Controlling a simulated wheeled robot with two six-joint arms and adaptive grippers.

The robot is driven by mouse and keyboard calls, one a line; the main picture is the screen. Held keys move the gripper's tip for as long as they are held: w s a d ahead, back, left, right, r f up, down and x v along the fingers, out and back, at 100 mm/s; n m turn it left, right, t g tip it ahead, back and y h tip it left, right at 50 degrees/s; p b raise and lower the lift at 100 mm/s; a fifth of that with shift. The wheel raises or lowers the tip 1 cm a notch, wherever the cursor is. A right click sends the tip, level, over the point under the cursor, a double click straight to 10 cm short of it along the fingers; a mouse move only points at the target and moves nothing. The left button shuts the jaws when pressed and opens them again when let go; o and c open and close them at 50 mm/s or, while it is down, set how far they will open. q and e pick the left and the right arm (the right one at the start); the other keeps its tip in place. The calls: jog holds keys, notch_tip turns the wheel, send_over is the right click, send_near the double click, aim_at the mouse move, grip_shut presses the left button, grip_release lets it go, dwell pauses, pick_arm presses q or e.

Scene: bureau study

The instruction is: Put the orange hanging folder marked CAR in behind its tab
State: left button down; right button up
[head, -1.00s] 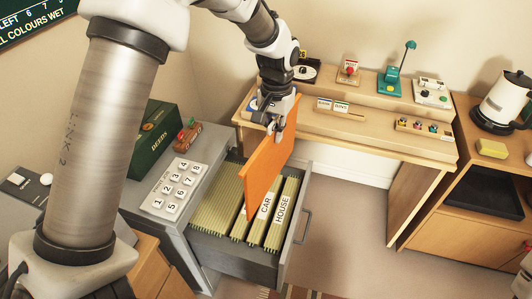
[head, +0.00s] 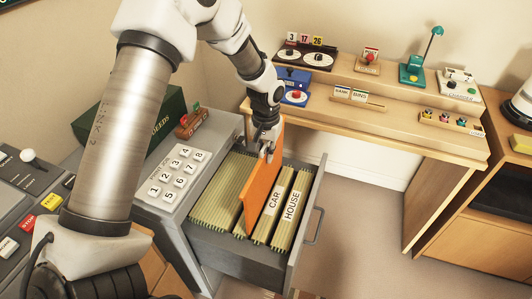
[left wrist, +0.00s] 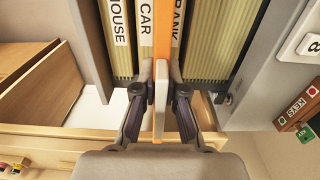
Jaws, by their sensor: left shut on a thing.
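My left gripper (head: 266,147) is shut on the top edge of the orange hanging folder (head: 262,188), which hangs upright over the open drawer (head: 306,225). The folder is between the CAR tab (head: 272,200) and the left files, and it hides the BANK tab in the head view. In the left wrist view the fingers (left wrist: 160,105) grip the folder (left wrist: 161,45) from both sides. It lines up between the CAR tab (left wrist: 146,18) and the BANK tab (left wrist: 178,18). How deep it sits among the files I cannot tell. My right gripper is not in view.
The HOUSE tab (head: 291,206) is right of CAR. A wooden desk (head: 400,140) stands behind the drawer. Floor right of the drawer is clear.

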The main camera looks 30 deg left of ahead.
aim_at(266, 169)
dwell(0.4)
pick_arm(q)
jog(key=shift+f+b, duration=4.05)
jog(key=shift+f, duration=5.1)
jog(key=c, duration=1.2)
grip_release()
jog(key=shift+o, duration=0.2)
jog(key=shift+r, duration=0.1)
notch_tip(266, 169, up, 12)
jog(key=shift+f, duration=0.1)
